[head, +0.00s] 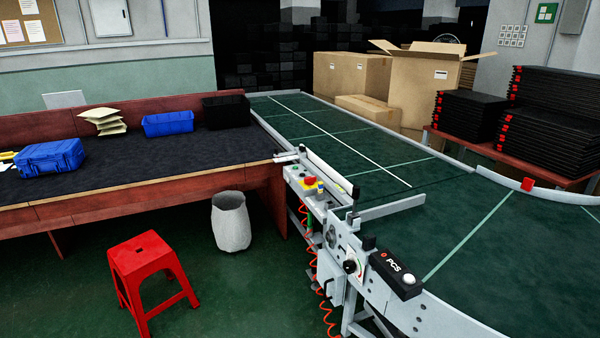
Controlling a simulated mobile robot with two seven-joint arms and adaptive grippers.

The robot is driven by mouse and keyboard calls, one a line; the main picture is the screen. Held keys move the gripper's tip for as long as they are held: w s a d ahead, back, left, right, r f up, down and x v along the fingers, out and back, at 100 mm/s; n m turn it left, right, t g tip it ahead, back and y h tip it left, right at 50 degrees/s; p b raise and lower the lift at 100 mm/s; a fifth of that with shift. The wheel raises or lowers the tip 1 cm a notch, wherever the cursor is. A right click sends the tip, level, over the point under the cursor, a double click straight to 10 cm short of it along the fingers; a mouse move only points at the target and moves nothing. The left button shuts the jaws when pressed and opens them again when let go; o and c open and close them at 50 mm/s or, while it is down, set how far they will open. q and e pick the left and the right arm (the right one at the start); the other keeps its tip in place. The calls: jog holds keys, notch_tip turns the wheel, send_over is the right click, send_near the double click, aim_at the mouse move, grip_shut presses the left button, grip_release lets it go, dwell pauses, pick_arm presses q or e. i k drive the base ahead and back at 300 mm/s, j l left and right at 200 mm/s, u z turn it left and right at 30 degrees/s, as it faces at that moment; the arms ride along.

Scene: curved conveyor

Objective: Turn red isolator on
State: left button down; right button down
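A small control box (304,182) is fixed to the near side of the conveyor, close to the table's right end. It carries a red part on yellow (310,181), which may be the red isolator; its switch position is too small to tell. A black round knob (350,266) on a pale plate sits lower on the conveyor's side panel, beside a black box marked PCS (396,274) with a white button. Neither of my grippers shows in the head view.
The green curved conveyor (450,215) is empty. A red stool (148,262) and a grey bin (231,222) stand on the floor before the table (130,165). An orange coiled cable (323,300) hangs below the conveyor. Cardboard boxes (350,78) stand behind.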

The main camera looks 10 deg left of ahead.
aim_at(309, 180)
jog(key=i+j, duration=0.55)
jog(key=i+z, duration=0.2)
jog(key=i+j+z, duration=0.25)
jog(key=z, duration=0.15)
jog(key=i+j+z, duration=0.25)
jog(key=j+z, duration=0.2)
jog(key=i+j, duration=0.15)
jog(key=j, duration=0.2)
jog(key=i+j+z, duration=0.15)
jog(key=i+j, duration=0.2)
jog(key=j, duration=0.3)
jog(key=z, duration=0.05)
